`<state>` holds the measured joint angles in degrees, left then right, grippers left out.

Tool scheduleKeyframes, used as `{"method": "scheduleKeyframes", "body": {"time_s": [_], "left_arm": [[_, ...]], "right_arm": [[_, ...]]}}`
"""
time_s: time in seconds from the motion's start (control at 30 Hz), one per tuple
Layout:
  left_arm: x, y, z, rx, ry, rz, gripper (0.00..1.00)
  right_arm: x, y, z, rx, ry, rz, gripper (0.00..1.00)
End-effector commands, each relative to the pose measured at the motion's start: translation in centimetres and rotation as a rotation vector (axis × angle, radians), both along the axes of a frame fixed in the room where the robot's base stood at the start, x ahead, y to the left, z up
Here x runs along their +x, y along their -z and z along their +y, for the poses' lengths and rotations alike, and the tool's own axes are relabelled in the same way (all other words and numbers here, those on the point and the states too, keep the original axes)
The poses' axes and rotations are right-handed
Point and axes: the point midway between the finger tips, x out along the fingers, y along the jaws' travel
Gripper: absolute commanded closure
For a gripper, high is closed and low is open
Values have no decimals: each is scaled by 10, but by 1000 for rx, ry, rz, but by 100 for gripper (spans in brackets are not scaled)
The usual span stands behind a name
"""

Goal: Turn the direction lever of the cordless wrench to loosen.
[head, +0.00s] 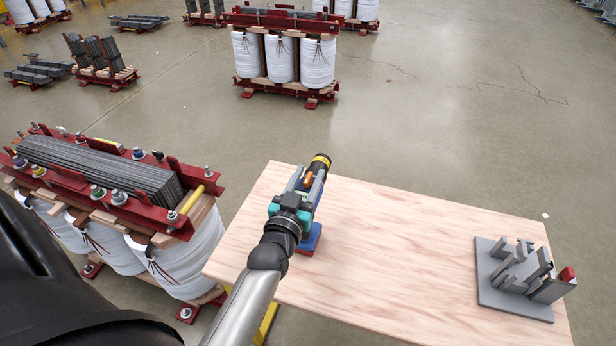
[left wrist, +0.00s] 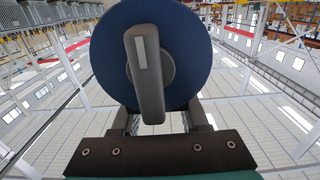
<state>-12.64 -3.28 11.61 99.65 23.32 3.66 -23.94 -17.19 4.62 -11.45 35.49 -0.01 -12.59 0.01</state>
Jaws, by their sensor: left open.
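The cordless wrench (head: 321,162) is on the wooden table, its yellow and black end pointing away and its blue bottom part (head: 311,238) low beside my gripper. My left gripper (head: 305,185) is over it and hides much of its body. In the left wrist view a round blue face (left wrist: 190,45) fills the upper middle and carries a dark grey lever (left wrist: 145,75) with a pale mark, its top leaning slightly left. My open left fingers (left wrist: 165,117) stand apart below the face, with the lever's lower end between them in the picture. I cannot tell whether they touch it.
The light wooden table (head: 400,240) is clear between the wrench and a grey plate with upright grey blocks (head: 485,285) at the right. A red-framed transformer core (head: 100,180) with white coils stands close at the left. Another (head: 282,55) stands farther back.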

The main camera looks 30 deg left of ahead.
Motion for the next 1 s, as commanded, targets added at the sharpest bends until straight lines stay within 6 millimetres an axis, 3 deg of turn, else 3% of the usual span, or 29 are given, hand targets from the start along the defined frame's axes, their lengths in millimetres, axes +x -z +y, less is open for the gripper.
{"method": "scheduleKeyframes", "body": {"time_s": [0.2,0.6,1.0], "left_arm": [[0,0,0,0,0,0,57],[0,0,0,0,0,-1,100],[0,0,0,0,0,-1,100]], "right_arm": [[0,0,0,0,0,0,50],[0,0,0,0,0,0,50],[0,0,0,0,0,0,50]]}}
